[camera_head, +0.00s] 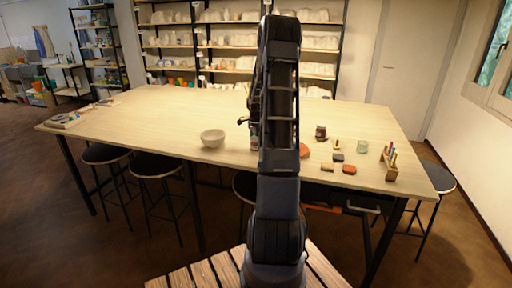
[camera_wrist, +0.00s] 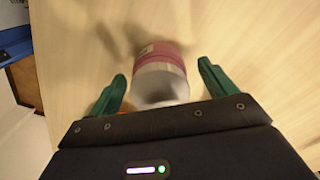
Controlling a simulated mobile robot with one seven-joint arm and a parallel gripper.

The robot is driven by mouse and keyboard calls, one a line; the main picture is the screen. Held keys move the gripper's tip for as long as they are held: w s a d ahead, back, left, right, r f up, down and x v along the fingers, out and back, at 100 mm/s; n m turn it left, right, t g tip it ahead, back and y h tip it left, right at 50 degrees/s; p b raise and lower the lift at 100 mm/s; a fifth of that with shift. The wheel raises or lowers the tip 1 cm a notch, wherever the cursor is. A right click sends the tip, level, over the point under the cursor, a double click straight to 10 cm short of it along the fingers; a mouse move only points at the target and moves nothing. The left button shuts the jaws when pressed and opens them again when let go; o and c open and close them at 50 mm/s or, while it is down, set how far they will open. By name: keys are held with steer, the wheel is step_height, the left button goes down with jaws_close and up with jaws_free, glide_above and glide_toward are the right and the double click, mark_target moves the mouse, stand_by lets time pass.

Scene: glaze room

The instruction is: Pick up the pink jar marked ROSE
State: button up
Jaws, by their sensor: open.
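In the wrist view a round jar (camera_wrist: 160,88) with a pinkish-red band and a pale grey-white part stands on the pale wooden table between the fingers of my gripper (camera_wrist: 161,74). The two green fingers are spread wide, one on each side of the jar, with a visible gap at the right. No lettering is readable on it, so I cannot confirm ROSE. In the head view my arm hides my gripper and most of that spot on the table.
The long table (camera_head: 160,112) also bears a pale bowl (camera_head: 212,138) to the left. Stools stand along the near edge.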

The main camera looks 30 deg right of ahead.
steer(key=c, duration=1.2)
steer(key=shift+r, duration=0.1)
